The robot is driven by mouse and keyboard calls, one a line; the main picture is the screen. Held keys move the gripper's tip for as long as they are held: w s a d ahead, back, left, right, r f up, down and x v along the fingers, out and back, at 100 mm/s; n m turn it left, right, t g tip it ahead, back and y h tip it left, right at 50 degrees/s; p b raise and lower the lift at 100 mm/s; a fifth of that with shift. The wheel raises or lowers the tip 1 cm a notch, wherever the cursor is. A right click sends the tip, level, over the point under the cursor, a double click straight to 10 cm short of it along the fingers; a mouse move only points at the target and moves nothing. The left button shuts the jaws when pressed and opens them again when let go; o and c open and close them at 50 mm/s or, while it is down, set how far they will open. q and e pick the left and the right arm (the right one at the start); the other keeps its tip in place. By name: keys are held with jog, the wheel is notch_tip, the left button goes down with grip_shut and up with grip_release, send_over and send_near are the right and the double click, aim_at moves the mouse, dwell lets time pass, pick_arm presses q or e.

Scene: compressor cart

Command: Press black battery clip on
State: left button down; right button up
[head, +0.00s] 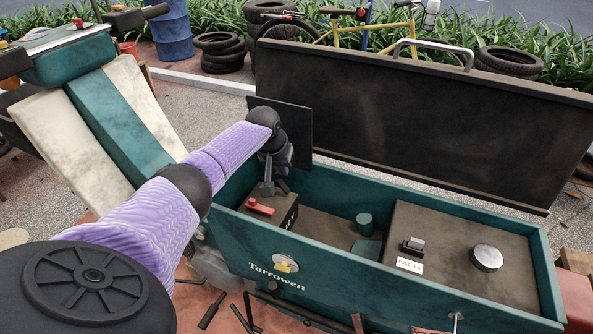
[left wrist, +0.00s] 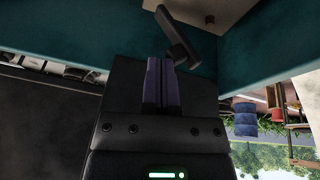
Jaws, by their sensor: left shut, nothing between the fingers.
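A battery (head: 287,214) sits in the left end of the teal cart box (head: 330,262). A red clip (head: 259,206) lies on its top, near the front. My left gripper (head: 268,188) points down over the back of the battery, just behind the red clip. In the left wrist view the left gripper's fingers (left wrist: 161,62) are together with nothing between them. A black clip (left wrist: 180,40) shows just past the fingertips there, over a pale brown surface (left wrist: 212,12). Whether the fingers touch the clip, and how it sits on its post, I cannot tell. My right gripper is out of view.
The box's dark lid (head: 420,125) stands open along the back. A brown panel (head: 440,250) at right carries a small black switch (head: 413,246), a white label (head: 409,265) and a round metal cap (head: 487,257). A teal cylinder (head: 363,224) stands mid-box.

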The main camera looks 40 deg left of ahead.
aim_at(273, 174)
pick_arm(q)
jog(key=a+h+b, duration=0.1)
jog(key=b, duration=0.1)
jog(key=a+f+h+b, duration=0.1)
jog(key=b, duration=0.1)
jog(key=s+a+f+t+h+b, duration=0.1)
jog(key=b, duration=0.1)
jog(key=shift+a+n, duration=0.3)
jog(key=shift+a, duration=0.05)
jog(key=shift+s+a+f+b, duration=0.15)
jog(key=shift+a+f+b, duration=0.05)
jog(key=shift+b, duration=0.25)
jog(key=shift+r+p, duration=0.25)
jog(key=shift+p, duration=0.05)
jog(key=shift+w+d+f+p, duration=0.1)
jog(key=shift+w+d+p, duration=0.1)
jog(key=shift+d+p, duration=0.5)
jog(key=shift+f, duration=0.2)
